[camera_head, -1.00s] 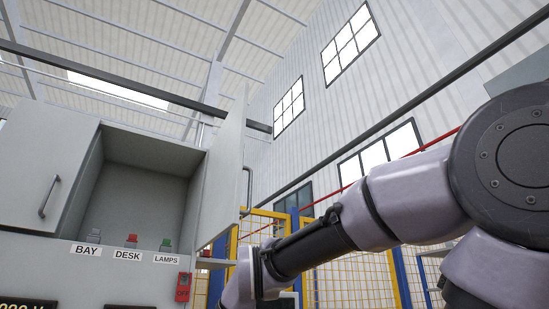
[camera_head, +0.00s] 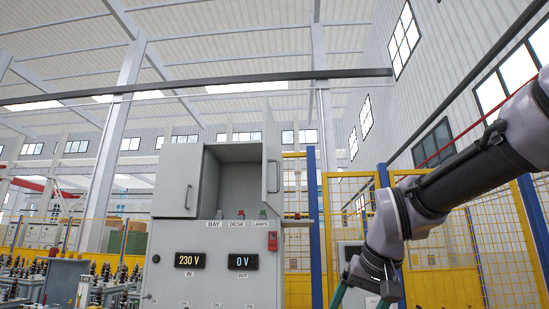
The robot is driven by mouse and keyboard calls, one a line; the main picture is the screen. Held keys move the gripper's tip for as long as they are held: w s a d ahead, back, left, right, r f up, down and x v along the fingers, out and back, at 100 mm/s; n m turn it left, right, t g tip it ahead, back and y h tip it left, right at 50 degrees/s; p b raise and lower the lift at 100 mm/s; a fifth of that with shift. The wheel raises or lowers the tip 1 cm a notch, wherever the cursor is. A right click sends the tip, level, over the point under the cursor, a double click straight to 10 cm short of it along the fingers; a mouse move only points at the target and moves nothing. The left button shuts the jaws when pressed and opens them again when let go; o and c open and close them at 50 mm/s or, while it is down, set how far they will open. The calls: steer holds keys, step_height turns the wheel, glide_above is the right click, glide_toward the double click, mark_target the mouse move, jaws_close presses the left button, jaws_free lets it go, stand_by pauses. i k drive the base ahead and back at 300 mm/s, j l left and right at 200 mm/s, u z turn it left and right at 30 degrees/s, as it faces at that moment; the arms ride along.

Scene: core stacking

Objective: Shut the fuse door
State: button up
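A grey cabinet (camera_head: 215,270) stands left of centre. Its upper right compartment is open and looks empty. A grey door with a handle (camera_head: 271,172) is swung out at the compartment's right side, seen nearly edge-on. A second grey door with a handle (camera_head: 176,180) covers the upper left part and looks closed. No label reading "fuse" is legible. My gripper (camera_head: 362,301) points down at the lower right of the cabinet, apart from both doors. Its two teal fingers are spread with nothing visible between them; their tips are cut off by the frame's bottom edge.
Labels BAY, DESK and LAMPS with small switches sit below the compartment, beside a red device (camera_head: 272,241). Displays read 230 V (camera_head: 190,261) and 0 V (camera_head: 243,262). Yellow mesh fencing (camera_head: 345,205) with blue posts stands behind. Electrical equipment (camera_head: 110,285) is at the left.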

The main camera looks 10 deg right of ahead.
mark_target(271, 192)
steer(key=i+l+u, duration=0.15)
steer(key=l, duration=0.2)
steer(key=i+l+u, duration=0.15)
steer(key=i+l, duration=0.15)
steer(key=i+l+u, duration=0.15)
steer(key=l, duration=0.3)
